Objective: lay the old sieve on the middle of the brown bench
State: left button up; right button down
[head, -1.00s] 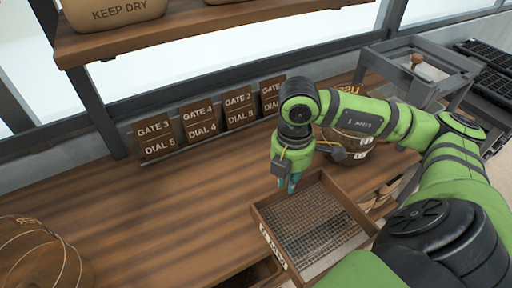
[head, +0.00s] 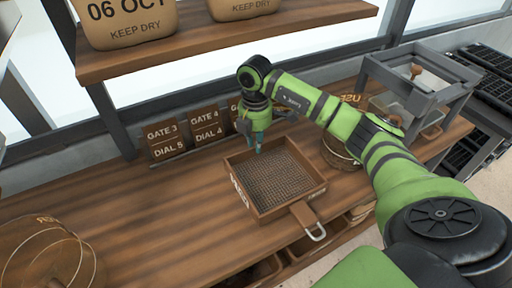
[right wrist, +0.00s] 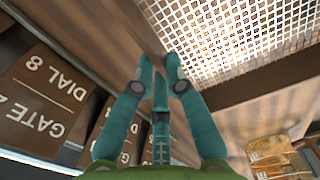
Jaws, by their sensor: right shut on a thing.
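The old sieve is a square brown wooden frame (head: 292,207) with a wire mesh floor and a handle with a metal loop towards the front right. In the head view it is over the brown bench (head: 150,225), right of the bench's middle, looking roughly level. I cannot tell whether it touches the bench top. My right gripper (head: 258,150) points down and is shut on the sieve's back rim. In the right wrist view the fingers (right wrist: 160,85) meet at the rim, with the white-lit mesh (right wrist: 240,35) beyond. My left gripper is out of view.
Brown gate-and-dial cards (head: 163,138) stand along the back of the bench. A round wire-bound container (head: 40,250) is at the front left, and another (head: 345,150) is right of the sieve. A grey metal stand (head: 420,85) is at the right. A shelf (head: 230,40) with sacks hangs above.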

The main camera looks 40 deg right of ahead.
aim_at(256, 155)
jog(key=shift+f+p, duration=0.3)
jog(key=shift+f, duration=1.1)
jog(key=shift+f, duration=0.1)
jog(key=c, duration=1.3)
grip_release()
jog(key=shift+r+b, duration=0.6)
jog(key=shift+r, duration=3.3)
